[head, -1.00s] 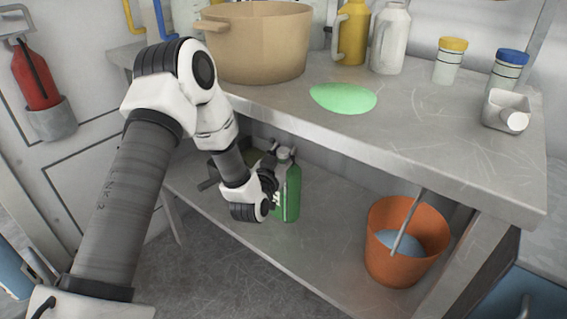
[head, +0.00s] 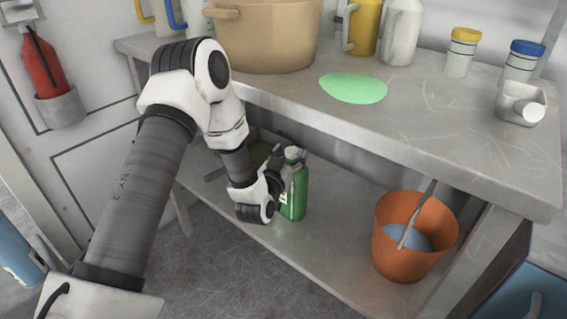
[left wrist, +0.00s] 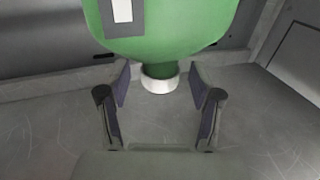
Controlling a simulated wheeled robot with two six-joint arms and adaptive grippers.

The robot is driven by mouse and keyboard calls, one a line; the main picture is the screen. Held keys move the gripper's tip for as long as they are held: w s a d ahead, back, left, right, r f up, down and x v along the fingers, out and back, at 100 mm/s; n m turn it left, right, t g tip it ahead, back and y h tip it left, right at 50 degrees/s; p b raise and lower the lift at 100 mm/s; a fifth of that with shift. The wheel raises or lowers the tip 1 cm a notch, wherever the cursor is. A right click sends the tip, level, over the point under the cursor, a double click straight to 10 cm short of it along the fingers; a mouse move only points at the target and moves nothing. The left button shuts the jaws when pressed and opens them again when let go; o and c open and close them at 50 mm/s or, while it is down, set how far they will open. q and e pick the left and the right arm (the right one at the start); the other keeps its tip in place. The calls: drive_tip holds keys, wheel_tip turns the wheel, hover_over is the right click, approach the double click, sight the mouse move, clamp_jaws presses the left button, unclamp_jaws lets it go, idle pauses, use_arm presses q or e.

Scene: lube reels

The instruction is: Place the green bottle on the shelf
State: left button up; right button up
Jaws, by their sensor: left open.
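The green bottle (head: 296,200) stands upright on the lower shelf (head: 335,240) of the metal bench. It has a pale cap, and a light label partly shows. My left gripper (head: 287,163) is at the bottle's upper part, its fingers close by the neck. In the left wrist view the bottle's green body (left wrist: 165,28) fills the top, with its white cap (left wrist: 160,84) below. The open fingers (left wrist: 160,98) lie to either side of the cap, with gaps between. My right gripper is not in view.
A flat green oval (head: 353,88) lies on the bench top (head: 420,120). A tan pot (head: 270,40), yellow jug (head: 362,28), white jug (head: 402,35) and small jars stand along the back. An orange bucket (head: 400,262) sits right on the lower shelf.

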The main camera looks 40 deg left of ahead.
use_arm(q)
drive_tip(key=p+v, duration=0.1)
drive_tip(key=v, duration=1)
